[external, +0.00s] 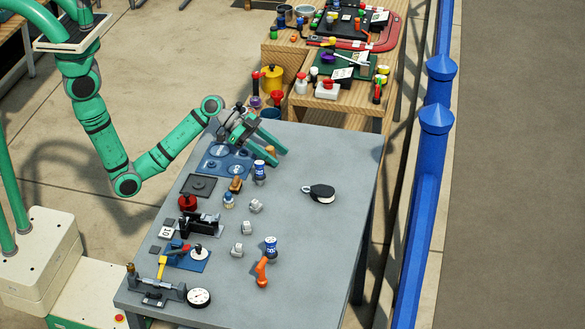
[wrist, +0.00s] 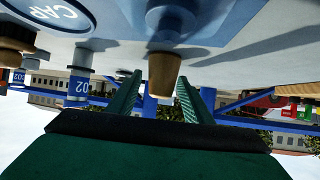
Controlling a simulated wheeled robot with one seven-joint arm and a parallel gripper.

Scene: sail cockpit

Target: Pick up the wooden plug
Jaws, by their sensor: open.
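A tan, tapered wooden plug (wrist: 164,72) shows in the wrist view, where the table is overhead and the picture is upside down. It lies in line with the gap between my two fingertips. My gripper (wrist: 158,82) is open, with a green finger to either side of the plug; I cannot tell whether the plug is fully between them. Another wooden piece (wrist: 14,40) is at the wrist view's left edge.
A blue-and-white can (external: 260,172) stands close to my gripper; a can marked CO2 (wrist: 79,88) shows in the wrist view. A blue mat (external: 207,165) and a small brown piece (external: 236,185) are nearby. The grey table (external: 335,230) is largely clear at the right.

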